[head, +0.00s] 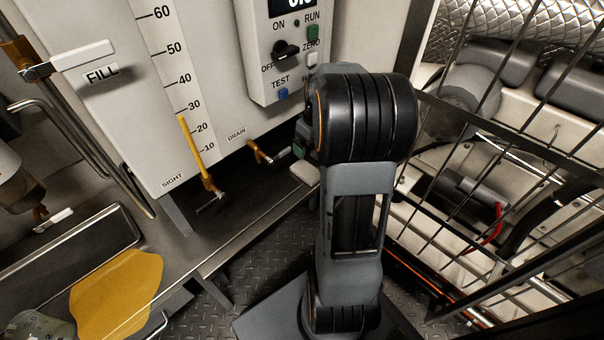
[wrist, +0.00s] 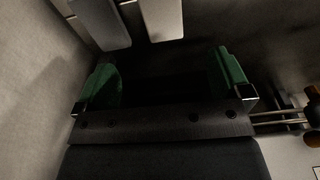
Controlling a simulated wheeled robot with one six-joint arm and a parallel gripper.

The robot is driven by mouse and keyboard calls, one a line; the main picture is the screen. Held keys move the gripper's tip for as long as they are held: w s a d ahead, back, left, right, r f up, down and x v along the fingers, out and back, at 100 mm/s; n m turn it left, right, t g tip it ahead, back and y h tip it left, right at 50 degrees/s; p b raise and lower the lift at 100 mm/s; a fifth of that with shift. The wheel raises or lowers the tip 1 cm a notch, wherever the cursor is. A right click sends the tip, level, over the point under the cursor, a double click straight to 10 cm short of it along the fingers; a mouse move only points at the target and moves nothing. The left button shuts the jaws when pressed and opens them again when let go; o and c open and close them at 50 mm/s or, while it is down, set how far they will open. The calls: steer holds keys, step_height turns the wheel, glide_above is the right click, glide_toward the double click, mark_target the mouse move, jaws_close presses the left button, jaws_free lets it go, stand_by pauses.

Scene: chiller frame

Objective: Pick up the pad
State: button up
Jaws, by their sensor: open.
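The pad (head: 117,292) is a flat, irregular yellow sheet in the lower left of the head view. It lies on the grey metal ledge, partly over its front edge. My gripper (head: 299,145) is far up and right of it, by the white cabinet below the control box, partly hidden behind my wrist. In the wrist view my gripper (wrist: 168,62) has its green-lined fingers wide apart, with nothing between them. The pad is not visible in the wrist view.
A shallow metal tray (head: 75,250) is behind the pad, and a clear container (head: 45,325) is beside it at the corner. Drain (head: 260,152) and sight (head: 208,183) valves stick out from the cabinet. A wire guard (head: 490,150) stands right of my arm.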

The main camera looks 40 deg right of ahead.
steer(key=b, duration=0.3)
glide_above(307, 170)
step_height(307, 170, down, 7)
steer(key=shift+s+f, duration=0.1)
steer(key=shift+s, duration=0.05)
steer(key=shift+w+f+b, duration=0.2)
steer(key=shift+f+b, duration=1.4)
steer(key=shift+f, duration=1.05)
steer(key=c, duration=1)
steer(key=shift+r, duration=0.15)
